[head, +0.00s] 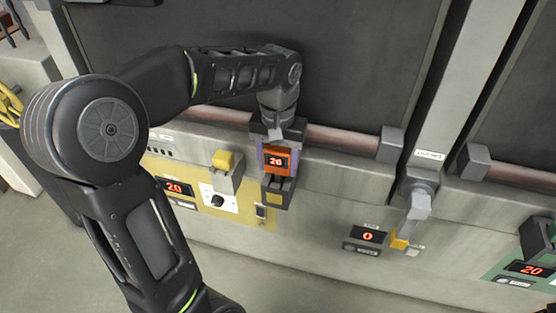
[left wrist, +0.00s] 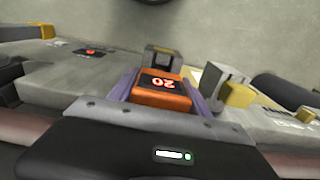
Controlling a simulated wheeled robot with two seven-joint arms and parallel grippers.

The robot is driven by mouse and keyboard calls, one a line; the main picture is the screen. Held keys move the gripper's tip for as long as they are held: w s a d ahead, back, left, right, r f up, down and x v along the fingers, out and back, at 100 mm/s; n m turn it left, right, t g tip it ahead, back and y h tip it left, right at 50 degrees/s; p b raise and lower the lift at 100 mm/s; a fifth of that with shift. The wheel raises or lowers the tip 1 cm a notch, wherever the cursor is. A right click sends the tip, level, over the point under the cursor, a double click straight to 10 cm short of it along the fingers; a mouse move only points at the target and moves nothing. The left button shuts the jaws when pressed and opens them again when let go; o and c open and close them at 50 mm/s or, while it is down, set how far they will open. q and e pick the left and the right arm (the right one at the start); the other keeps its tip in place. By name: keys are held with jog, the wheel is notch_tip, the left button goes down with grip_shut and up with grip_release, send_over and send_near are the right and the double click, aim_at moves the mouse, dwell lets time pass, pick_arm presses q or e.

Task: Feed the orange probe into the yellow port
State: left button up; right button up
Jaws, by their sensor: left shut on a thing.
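The orange probe (head: 277,160) is a small block with a red lit number on a dark face. My left gripper (head: 276,158) is shut on it, with a purple finger on either side; the probe also shows in the left wrist view (left wrist: 163,92). The yellow port (head: 277,190) is a grey box with a yellow square on its front, just below the probe in the head view. In the left wrist view the port (left wrist: 163,58) stands straight beyond the probe, roughly in line. I cannot tell whether they touch. My right gripper is not in view.
A yellow-topped grey lever (head: 226,165) stands left of the port, above a yellow panel (head: 240,213) with a red display and black knob. Another lever (head: 414,213) is farther right, beside a display reading 0 (head: 368,235). A pinkish rail (head: 345,142) runs behind the probe.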

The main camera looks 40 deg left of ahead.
aim_at(278, 148)
pick_arm(q)
jog(key=shift+f, duration=0.5)
jog(key=shift+b, duration=0.3)
jog(key=o, duration=1.6)
notch_tip(278, 148, up, 8)
jog(key=shift+f, duration=0.1)
jog(key=shift+f, duration=0.1)
